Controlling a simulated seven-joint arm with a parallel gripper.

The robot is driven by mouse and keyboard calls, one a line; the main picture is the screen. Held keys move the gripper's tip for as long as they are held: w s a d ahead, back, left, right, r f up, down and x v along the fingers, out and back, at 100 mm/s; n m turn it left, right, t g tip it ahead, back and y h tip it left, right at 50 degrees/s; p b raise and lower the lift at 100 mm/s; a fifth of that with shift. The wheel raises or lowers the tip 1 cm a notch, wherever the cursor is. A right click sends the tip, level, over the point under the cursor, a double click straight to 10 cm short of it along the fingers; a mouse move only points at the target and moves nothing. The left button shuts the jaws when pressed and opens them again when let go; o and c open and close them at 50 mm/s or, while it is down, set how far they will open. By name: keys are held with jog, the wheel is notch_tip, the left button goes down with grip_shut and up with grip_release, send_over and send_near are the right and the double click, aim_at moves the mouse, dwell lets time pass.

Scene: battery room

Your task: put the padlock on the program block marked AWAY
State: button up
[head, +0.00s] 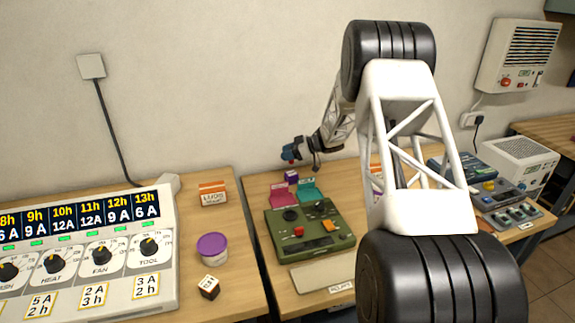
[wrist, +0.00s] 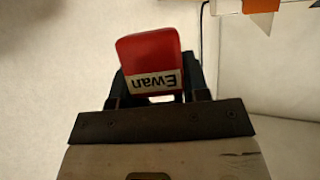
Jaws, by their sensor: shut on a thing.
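My gripper (head: 287,152) is above the back of the right table, near the wall. In the wrist view my gripper (wrist: 156,88) is shut on a red padlock body (wrist: 150,54) with a white label reading "Ewan", upside down there. Its shackle cannot be made out. A bit of red shows at the fingertips in the head view. A small purple block (head: 291,176) stands below the gripper, behind a green panel (head: 316,236) with pink and teal plates at its back. A dark brown block with a white label (head: 208,288) stands on the left table. No AWAY marking is readable.
A purple-lidded tub (head: 212,246) and an orange-and-white box (head: 213,193) stand on the left table, beside a large dial console (head: 90,255). More devices (head: 503,205) stand on the right. My arm hides the table's middle. A gap separates the two tables.

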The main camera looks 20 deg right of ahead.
jog(key=shift+f, duration=0.15)
jog(key=shift+f, duration=2.35)
jog(key=shift+f, duration=0.1)
jog(key=o, duration=1)
jog(key=v, duration=1.2)
jog(key=shift+s, duration=0.1)
